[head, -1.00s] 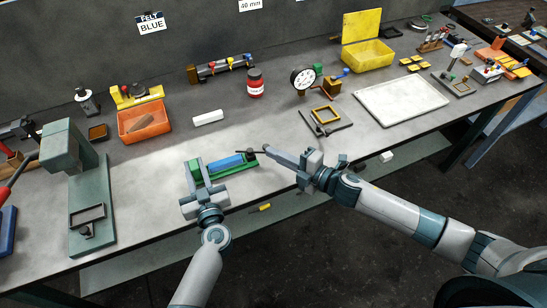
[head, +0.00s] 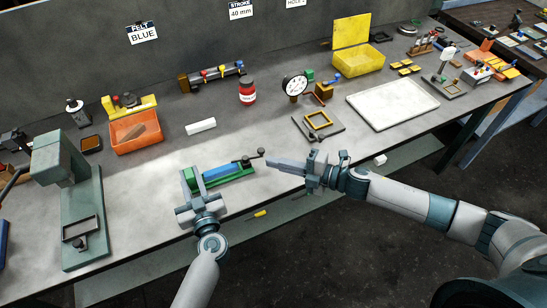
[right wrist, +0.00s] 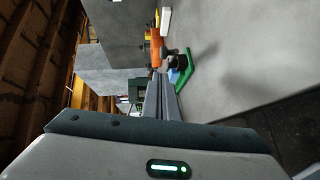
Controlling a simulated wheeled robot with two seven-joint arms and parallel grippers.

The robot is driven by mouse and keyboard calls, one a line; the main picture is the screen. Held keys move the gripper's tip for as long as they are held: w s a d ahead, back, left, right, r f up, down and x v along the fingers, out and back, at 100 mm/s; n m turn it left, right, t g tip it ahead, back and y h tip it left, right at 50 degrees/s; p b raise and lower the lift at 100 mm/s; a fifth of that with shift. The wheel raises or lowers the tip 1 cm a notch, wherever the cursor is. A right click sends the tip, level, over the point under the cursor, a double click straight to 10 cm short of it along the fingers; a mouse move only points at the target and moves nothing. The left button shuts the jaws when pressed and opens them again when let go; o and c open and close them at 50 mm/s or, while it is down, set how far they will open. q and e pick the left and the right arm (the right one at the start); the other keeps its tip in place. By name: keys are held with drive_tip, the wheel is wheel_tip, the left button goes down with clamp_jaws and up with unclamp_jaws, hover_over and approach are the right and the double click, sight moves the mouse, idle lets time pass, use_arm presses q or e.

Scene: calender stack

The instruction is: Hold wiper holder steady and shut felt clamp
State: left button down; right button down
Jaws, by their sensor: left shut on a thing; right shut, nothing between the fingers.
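The wiper holder (head: 236,178) is a green frame with a blue felt strip (head: 222,170) along it, lying near the bench's front edge. My left gripper (head: 196,184) is shut on its left end. The felt clamp (head: 247,160) is a dark block with a black-knobbed lever at the holder's right end; the lever points right. My right gripper (head: 270,163) is shut and empty, its tips just right of the clamp, with a small gap. In the right wrist view the green frame (right wrist: 187,80) shows beyond the fingers, partly hidden with the dark clamp.
A white block (head: 201,126), an orange bin (head: 135,145) and a red jar (head: 247,97) stand behind. A dial gauge (head: 295,84), a fixture with a yellow frame (head: 318,121) and a white tray (head: 390,112) are to the right. A green press (head: 88,200) stands left.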

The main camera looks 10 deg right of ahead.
drive_tip(key=v, duration=1)
drive_tip(key=shift+s, duration=0.3)
drive_tip(key=shift+d+r, duration=0.1)
drive_tip(key=shift+d, duration=0.05)
use_arm(q)
drive_tip(key=c, duration=1.4)
unclamp_jaws()
drive_tip(key=shift+c, duration=0.2)
drive_tip(key=s, duration=0.4)
drive_tip(key=s+d, duration=0.1)
drive_tip(key=s, duration=0.3)
drive_tip(key=s+d, duration=0.1)
drive_tip(key=s, duration=0.2)
drive_tip(key=shift+s+d, duration=0.15)
drive_tip(key=shift+s, duration=0.25)
